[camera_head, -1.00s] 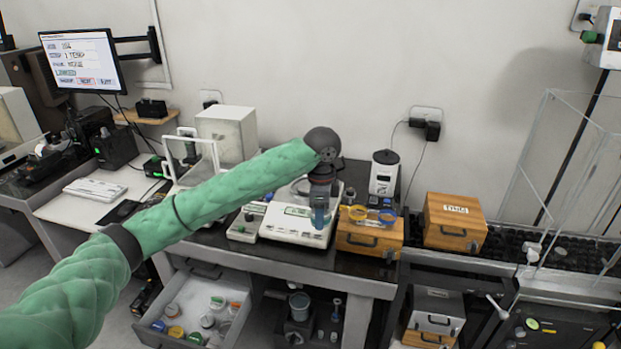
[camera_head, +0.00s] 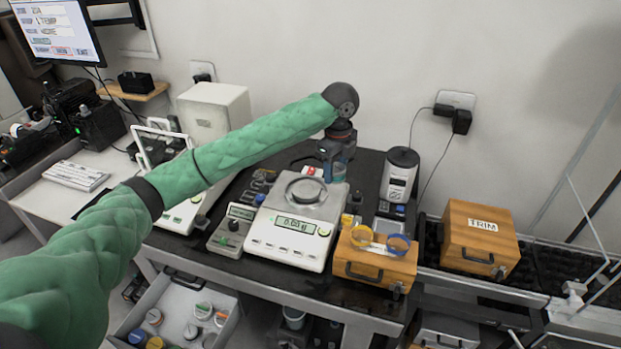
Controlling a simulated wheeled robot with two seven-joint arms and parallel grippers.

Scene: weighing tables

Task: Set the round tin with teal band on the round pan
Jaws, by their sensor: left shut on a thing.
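The round pan (camera_head: 306,191) is a grey disc with a raised ring on top of the white balance (camera_head: 287,240), whose display is lit. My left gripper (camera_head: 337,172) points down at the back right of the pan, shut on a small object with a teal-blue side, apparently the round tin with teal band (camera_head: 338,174). The tin is small and partly hidden by the fingers. I cannot tell its exact height or whether it touches anything. My right gripper is not in view.
A wooden box (camera_head: 376,262) with blue and yellow rings stands right of the balance, and a wooden box marked TRIM (camera_head: 480,238) farther right. A white-and-black device (camera_head: 399,176) stands behind. An open drawer (camera_head: 220,330) below holds several round tins.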

